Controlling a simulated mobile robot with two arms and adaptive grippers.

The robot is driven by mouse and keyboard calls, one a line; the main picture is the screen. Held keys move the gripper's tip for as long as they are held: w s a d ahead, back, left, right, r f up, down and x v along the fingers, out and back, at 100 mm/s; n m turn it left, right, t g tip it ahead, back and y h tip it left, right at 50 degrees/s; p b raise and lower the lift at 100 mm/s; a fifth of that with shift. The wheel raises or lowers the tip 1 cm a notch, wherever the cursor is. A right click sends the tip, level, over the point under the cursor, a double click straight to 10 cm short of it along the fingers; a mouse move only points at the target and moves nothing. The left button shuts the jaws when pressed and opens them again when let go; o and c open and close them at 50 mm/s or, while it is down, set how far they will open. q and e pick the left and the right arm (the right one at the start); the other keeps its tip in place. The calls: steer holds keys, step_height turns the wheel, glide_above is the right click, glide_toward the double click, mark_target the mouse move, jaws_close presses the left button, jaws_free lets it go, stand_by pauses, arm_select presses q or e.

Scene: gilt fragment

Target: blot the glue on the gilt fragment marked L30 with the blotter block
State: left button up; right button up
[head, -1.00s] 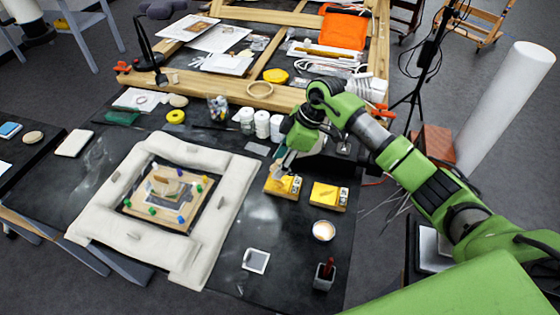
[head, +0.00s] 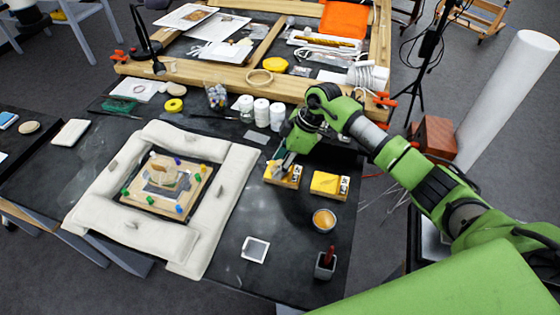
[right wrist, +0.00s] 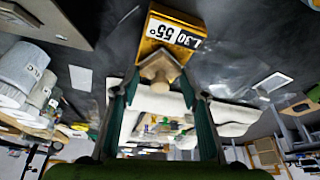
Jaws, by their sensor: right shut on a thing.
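My right gripper (head: 284,163) is over the left of two yellow pieces. It also shows in the right wrist view (right wrist: 159,82), shut on a small tan block, the blotter block (right wrist: 158,67). The yellow piece in front of it, the gilt fragment (right wrist: 172,32), carries a label reading L30 55°. In the head view this fragment (head: 283,176) lies on the dark table, partly covered by the gripper. The blotter block's end is right at the fragment's edge in the wrist view; I cannot tell if they touch. Any glue is too small to see. My left gripper is not in view.
A second yellow piece (head: 330,183) lies just right. A round cup (head: 324,220), a dark pot with a red tool (head: 326,264) and a small white-framed square (head: 255,249) are nearer. White jars (head: 262,112) stand behind. A padded white frame (head: 190,257) fills the left.

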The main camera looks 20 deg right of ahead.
steer(key=shift+p, duration=0.3)
stand_by(0.5)
steer(key=shift+s+f, duration=0.1)
steer(key=shift+f, duration=0.2)
stand_by(2.6)
steer(key=shift+r, duration=0.1)
steer(key=shift+r+p, duration=2.4)
steer(key=shift+r, duration=0.1)
